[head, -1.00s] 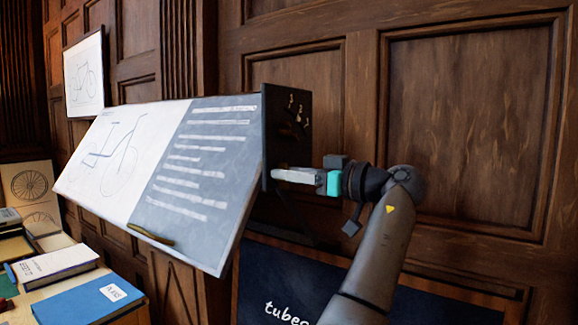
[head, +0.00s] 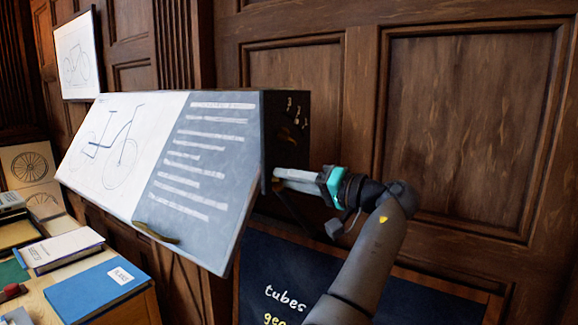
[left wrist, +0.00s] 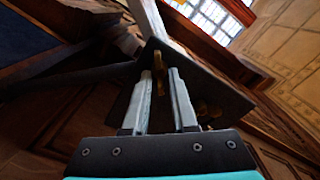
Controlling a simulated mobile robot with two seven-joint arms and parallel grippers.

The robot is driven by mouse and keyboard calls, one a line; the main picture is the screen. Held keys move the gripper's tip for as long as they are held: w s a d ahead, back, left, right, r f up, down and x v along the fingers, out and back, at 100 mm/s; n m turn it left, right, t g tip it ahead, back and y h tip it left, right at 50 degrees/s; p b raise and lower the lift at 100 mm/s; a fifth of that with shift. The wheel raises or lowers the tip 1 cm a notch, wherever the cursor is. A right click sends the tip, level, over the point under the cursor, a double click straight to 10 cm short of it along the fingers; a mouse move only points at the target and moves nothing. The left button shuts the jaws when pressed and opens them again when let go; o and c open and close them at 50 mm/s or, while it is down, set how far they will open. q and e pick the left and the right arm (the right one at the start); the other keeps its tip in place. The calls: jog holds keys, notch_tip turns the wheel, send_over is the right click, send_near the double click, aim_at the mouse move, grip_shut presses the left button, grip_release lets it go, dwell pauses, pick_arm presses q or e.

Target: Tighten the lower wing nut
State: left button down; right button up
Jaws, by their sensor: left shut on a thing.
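The tilted drafting board (head: 150,170) carries a bicycle drawing and a dark panel of white text lines. Its dark side plate (head: 285,105) faces right and bears small brass pieces. My left gripper (head: 279,180) reaches the lower part of this plate, its pale fingers pointing left. In the left wrist view my left gripper (left wrist: 160,74) is shut on a brass piece, which looks like the lower wing nut (left wrist: 160,84). In the head view the fingers hide it. More brass pieces (left wrist: 207,110) show to the right on the plate. My right gripper is not in view.
A table at the lower left holds a blue folder (head: 95,290), a white book (head: 62,248) and other books. A dark board with chalk lettering (head: 285,260) stands below the arm. Wood panelling (head: 470,130) closes off the back. A framed drawing (head: 76,60) hangs upper left.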

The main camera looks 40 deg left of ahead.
pick_arm(q)
jog(key=shift+w+f+m+p, duration=0.1)
jog(key=shift+m+p, duration=1.75)
jog(key=shift+f+m+p, duration=0.1)
jog(key=shift+m+p, duration=1.75)
jog(key=c, duration=0.7)
grip_release()
jog(key=shift+d, duration=0.1)
jog(key=shift+w+d+b, duration=0.25)
jog(key=shift+d+b, duration=0.45)
jog(key=shift+d, duration=1.8)
jog(key=shift+w+d+b, duration=0.3)
jog(key=shift+d+b, duration=0.45)
jog(key=shift+d, duration=1.75)
jog(key=shift+w+d+b, duration=0.25)
jog(key=shift+d+b, duration=0.45)
jog(key=shift+d, duration=1.8)
